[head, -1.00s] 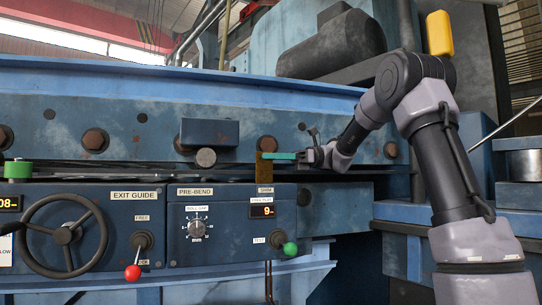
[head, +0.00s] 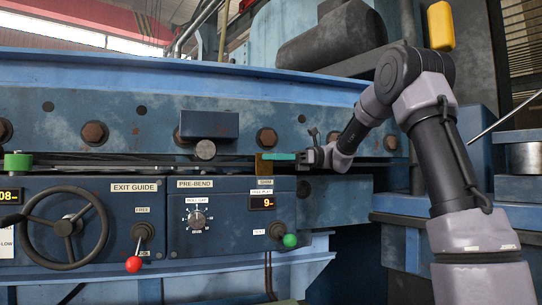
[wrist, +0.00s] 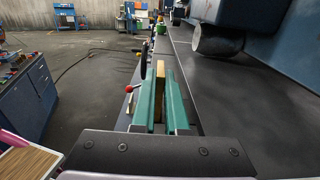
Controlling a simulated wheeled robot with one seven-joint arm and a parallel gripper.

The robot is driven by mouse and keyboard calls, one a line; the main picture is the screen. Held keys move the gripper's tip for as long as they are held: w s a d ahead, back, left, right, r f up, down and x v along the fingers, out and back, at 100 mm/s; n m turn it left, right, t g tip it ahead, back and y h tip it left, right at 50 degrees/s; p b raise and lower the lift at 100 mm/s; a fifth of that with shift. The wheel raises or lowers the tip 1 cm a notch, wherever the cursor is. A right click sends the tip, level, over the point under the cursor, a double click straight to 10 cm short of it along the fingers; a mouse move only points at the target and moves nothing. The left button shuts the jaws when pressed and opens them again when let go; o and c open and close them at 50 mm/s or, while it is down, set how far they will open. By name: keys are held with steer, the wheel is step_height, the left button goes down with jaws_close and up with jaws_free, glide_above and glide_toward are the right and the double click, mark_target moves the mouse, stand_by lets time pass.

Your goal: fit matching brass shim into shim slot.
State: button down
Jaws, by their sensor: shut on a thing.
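My gripper (head: 283,156) has green fingers, shut on the brass shim (head: 263,165). The shim hangs upright from the fingertips, just above the panel's top edge at the SHIM label (head: 265,181). Its lower end meets that edge or passes behind it; the slot itself is not visible, so I cannot tell how deep it sits. In the wrist view the shim (wrist: 161,82) shows as a thin brass strip between the two green fingers.
The blue beam with large bolts (head: 266,137) runs close behind the gripper. A block with a round roller end (head: 205,150) is to the left. A green-knobbed lever (head: 289,240), a red-knobbed lever (head: 133,264) and a handwheel (head: 66,228) stick out in front.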

steer(key=shift+f, duration=0.9)
steer(key=c, duration=0.9)
jaws_free()
steer(key=shift+o, duration=0.2)
steer(key=v, duration=1)
steer(key=shift+d, duration=0.35)
steer(key=shift+f, duration=0.1)
